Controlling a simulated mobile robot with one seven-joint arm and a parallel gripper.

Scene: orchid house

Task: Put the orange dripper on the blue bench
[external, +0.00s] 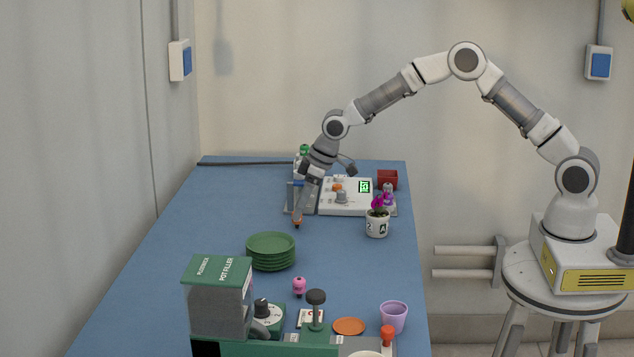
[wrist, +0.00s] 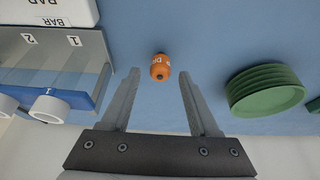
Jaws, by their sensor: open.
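The orange dripper (wrist: 160,67) is a small rounded piece with white lettering and a dark tip, seen against the blue bench (wrist: 205,30). In the wrist view it lies just beyond and between the fingertips, with a gap on each side. My gripper (wrist: 158,78) is open, and its fingers do not touch the dripper in that view. In the external view my gripper (external: 299,212) points down low over the blue bench (external: 200,250). The dripper (external: 297,223) shows as a small orange spot at the fingertips, partly hidden; its contact with the bench is hard to tell.
Green stacked saucers (external: 271,251) stand nearby, right of the dripper in the wrist view. A white control unit (external: 345,208) and a flower pot (external: 377,224) stand behind and right. A pot filler machine (external: 220,295) fills the front. The bench's left side is clear.

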